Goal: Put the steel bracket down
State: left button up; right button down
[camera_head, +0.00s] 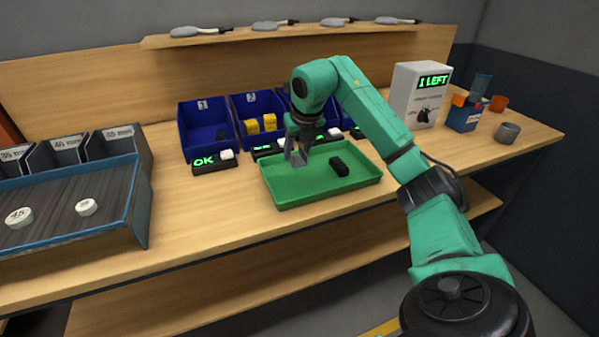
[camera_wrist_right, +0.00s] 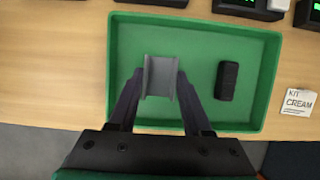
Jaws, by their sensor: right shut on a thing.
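The steel bracket is a grey U-shaped piece (camera_wrist_right: 160,77) held between the fingers of my right gripper (camera_wrist_right: 158,90) in the right wrist view. In the head view the right gripper (camera_head: 297,150) is over the left part of the green tray (camera_head: 290,193), with the grey bracket (camera_head: 298,159) at its fingertips. I cannot tell whether the bracket touches the tray floor. A black ribbed block (camera_head: 339,166) lies in the tray to the right of the bracket; it also shows in the right wrist view (camera_wrist_right: 227,80). My left gripper is not in view.
Blue bins (camera_head: 205,130) stand behind the tray, with small display boxes (camera_head: 213,162) in front of them. A slat conveyor (camera_head: 60,205) with two round pieces is at the left. A white box (camera_head: 416,95) reading "1 LEFT" stands at the right. A "KIT CREAM" card (camera_wrist_right: 299,102) lies right of the tray.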

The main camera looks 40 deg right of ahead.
aim_at(299, 164)
notch_tip(299, 164, down, 6)
jog(key=shift+f, duration=0.2)
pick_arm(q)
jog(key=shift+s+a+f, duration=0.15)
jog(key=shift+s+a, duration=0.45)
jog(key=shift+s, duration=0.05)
pick_arm(e)
jog(key=shift+r, duration=0.1)
jog(key=shift+s+a, duration=0.1)
jog(key=shift+c, duration=1.7)
grip_release()
jog(key=shift+f, duration=0.2)
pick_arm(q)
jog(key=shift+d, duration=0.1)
pick_arm(e)
jog(key=shift+r, duration=0.1)
jog(key=shift+r, duration=0.3)
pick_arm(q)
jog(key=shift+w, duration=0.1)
pick_arm(e)
jog(key=v, duration=1.1)
jog(key=shift+r, duration=0.25)
jog(key=shift+s, duration=0.2)
